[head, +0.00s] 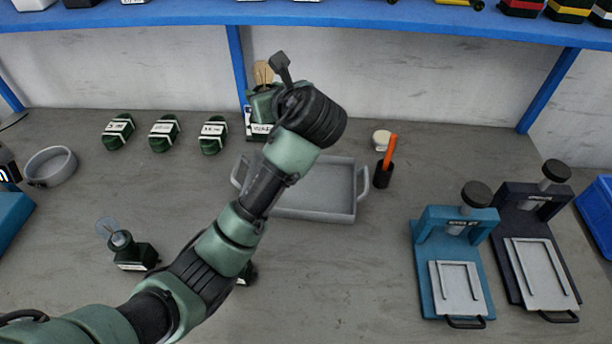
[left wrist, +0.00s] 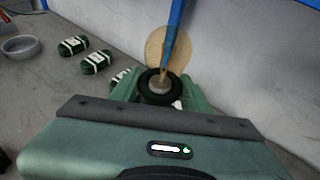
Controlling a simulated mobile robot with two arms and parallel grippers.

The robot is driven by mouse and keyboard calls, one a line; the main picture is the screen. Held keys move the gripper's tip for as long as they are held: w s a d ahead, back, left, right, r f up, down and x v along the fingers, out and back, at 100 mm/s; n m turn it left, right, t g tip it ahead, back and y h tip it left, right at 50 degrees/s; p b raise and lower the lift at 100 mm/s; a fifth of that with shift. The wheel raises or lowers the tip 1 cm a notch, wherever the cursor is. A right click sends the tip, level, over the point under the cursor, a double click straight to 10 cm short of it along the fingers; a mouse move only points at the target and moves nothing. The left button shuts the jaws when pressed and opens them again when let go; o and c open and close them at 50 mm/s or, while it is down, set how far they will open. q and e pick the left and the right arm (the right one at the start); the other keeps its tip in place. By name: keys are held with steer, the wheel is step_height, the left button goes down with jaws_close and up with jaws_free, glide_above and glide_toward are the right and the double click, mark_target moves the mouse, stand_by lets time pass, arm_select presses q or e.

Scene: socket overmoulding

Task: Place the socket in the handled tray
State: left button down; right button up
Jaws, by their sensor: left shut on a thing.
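My left gripper (head: 264,98) is held up near the back wall, behind and left of the handled tray. It is shut on a dark item with a pale beige disc (head: 262,72), which I take to be the socket. In the left wrist view a black ring with a grey centre (left wrist: 160,86) sits between the green fingers, with the disc (left wrist: 155,48) behind it. The fingers hide much of the item. The grey handled tray (head: 312,203) lies on the table, looks empty, and is partly covered by my arm. My right gripper is not in view.
Several green labelled pieces (head: 164,133) lie at the back left, near a grey round bowl (head: 50,167). A dark labelled bottle (head: 133,255) stands at front left. An orange tool in a black cup (head: 384,174) stands right of the tray. Blue (head: 455,235) and black presses (head: 540,230) stand at right.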

arm_select(q)
step_height(320, 180, down, 19)
steer(key=shift+b, duration=0.35)
steer(key=shift+f, duration=0.15)
steer(key=c, duration=0.7)
jaws_free()
